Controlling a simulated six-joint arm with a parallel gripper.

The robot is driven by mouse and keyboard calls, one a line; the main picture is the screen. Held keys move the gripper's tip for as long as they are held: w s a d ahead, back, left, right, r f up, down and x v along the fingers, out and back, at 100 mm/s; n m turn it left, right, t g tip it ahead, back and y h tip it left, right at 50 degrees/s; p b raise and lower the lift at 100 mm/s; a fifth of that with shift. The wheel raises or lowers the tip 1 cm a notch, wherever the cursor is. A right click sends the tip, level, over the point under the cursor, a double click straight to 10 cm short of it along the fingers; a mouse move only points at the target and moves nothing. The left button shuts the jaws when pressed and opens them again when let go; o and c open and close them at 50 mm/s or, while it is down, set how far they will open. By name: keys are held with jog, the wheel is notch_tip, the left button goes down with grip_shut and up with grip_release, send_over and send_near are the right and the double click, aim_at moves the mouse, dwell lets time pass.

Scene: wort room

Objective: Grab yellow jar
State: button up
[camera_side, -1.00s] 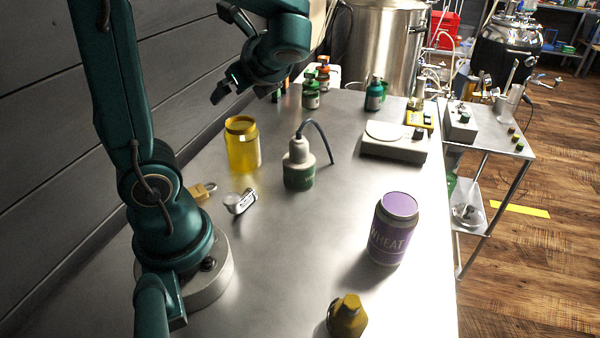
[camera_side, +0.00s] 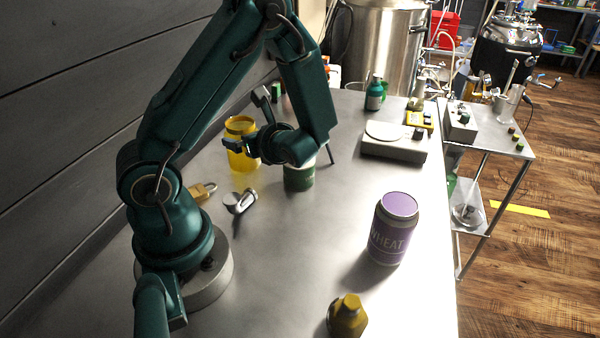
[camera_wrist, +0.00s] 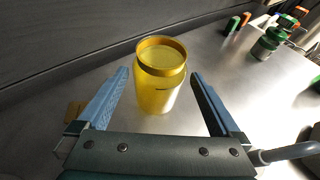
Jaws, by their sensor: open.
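The yellow jar (camera_side: 240,158) stands upright on the metal bench in the side view, partly hidden by my gripper (camera_side: 246,143). In the wrist view the yellow jar (camera_wrist: 160,78) stands between and beyond the two blue fingers of my gripper (camera_wrist: 160,85). The fingers are spread wide, with space on both sides of the jar. They hold nothing. I cannot tell how far the fingertips are from the jar wall.
A green-labelled bottle (camera_side: 299,178) stands right of the jar, half hidden by my arm. A padlock (camera_side: 203,191) and a small metal piece (camera_side: 240,201) lie in front. A purple wheat jar (camera_side: 393,229) and a scale (camera_side: 393,142) are farther right. A wall runs along the left.

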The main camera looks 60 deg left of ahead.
jog(key=shift+x, duration=2.55)
jog(key=c, duration=1.2)
